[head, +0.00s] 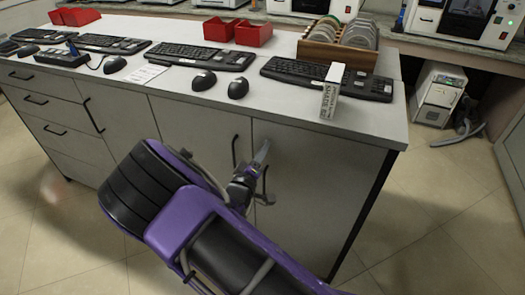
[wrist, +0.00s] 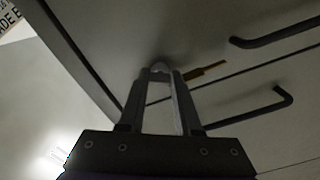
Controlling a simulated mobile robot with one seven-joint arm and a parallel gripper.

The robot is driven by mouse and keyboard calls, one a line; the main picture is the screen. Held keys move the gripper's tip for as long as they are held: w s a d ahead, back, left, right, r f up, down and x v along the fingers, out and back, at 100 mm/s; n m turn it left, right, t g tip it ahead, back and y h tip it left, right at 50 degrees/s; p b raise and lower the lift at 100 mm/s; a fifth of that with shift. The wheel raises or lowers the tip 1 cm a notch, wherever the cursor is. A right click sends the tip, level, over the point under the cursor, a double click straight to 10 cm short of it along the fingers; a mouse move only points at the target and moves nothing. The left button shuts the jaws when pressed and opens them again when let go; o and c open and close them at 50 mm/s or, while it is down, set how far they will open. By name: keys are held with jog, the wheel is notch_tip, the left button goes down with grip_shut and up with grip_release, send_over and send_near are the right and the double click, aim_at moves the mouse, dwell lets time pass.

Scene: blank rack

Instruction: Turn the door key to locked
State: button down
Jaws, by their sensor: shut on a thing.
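My gripper (head: 256,168) is at the upper front of the white cabinet's door (head: 300,165), just below the countertop. In the wrist view my gripper (wrist: 160,80) has its two dark fingers at the door face, shut on the door key. A narrow brass-coloured piece (wrist: 205,71) sticks out to the right past the right finger, and a pale curved strip shows between the fingers. The key's grip and the lock are mostly hidden by the fingers, so I cannot tell the key's angle exactly.
Two dark bar handles (wrist: 285,30) stand out from the cabinet front close to the right of my gripper. Above it the countertop (head: 285,112) holds several keyboards, mice and a white box (head: 331,91) near the front edge.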

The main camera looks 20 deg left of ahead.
jog(key=n, duration=0.5)
jog(key=shift+n+p, duration=0.3)
jog(key=shift+p, duration=0.1)
dwell(0.3)
jog(key=c, duration=0.6)
grip_release()
